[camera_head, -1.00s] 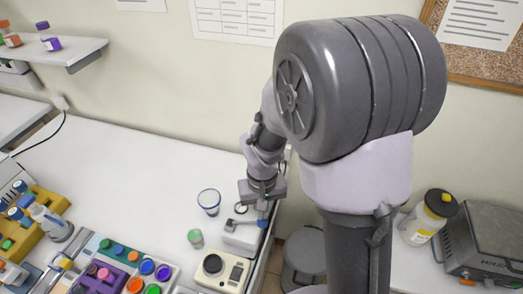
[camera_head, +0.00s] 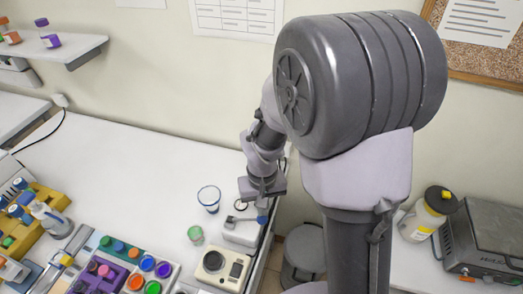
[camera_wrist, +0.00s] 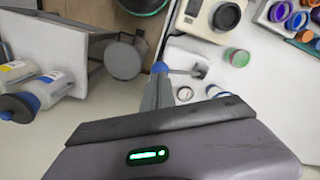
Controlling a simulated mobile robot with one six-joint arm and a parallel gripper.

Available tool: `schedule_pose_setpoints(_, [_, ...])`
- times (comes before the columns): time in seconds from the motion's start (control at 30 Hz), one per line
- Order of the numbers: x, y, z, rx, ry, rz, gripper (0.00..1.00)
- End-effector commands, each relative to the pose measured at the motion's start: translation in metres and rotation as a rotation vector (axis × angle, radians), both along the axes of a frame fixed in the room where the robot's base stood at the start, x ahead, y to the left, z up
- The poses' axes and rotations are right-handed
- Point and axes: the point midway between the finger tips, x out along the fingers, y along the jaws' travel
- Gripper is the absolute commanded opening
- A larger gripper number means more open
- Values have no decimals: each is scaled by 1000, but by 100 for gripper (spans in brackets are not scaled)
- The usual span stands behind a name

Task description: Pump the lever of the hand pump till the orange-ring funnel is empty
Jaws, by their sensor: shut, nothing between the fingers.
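The hand pump (camera_head: 242,235) is a small white box near the right edge of the white bench. A thin grey lever (camera_wrist: 184,71) runs along it to a blue tip (camera_wrist: 160,67). My gripper (camera_head: 262,210) points down at that end of the pump. In the wrist view my gripper (camera_wrist: 159,78) is shut, with its fingertips at the blue tip. They look touching or very close, and nothing shows held between them. I cannot make out an orange-ring funnel in either view.
A blue-rimmed clear cup (camera_head: 209,199) and a green-lidded jar (camera_head: 195,234) stand left of the pump. A beige instrument (camera_head: 222,267) is in front of it. Coloured caps fill a rack (camera_head: 105,245) further left. A grey stool (camera_head: 303,255) stands beyond the bench edge.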

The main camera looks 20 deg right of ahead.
Motion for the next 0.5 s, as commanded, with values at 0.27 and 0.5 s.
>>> schedule_pose_setpoints(0.27, [0, 0, 0, 0, 0, 0, 0])
schedule_pose_setpoints(0.5, [0, 0, -7, 0, 0, 0, 0])
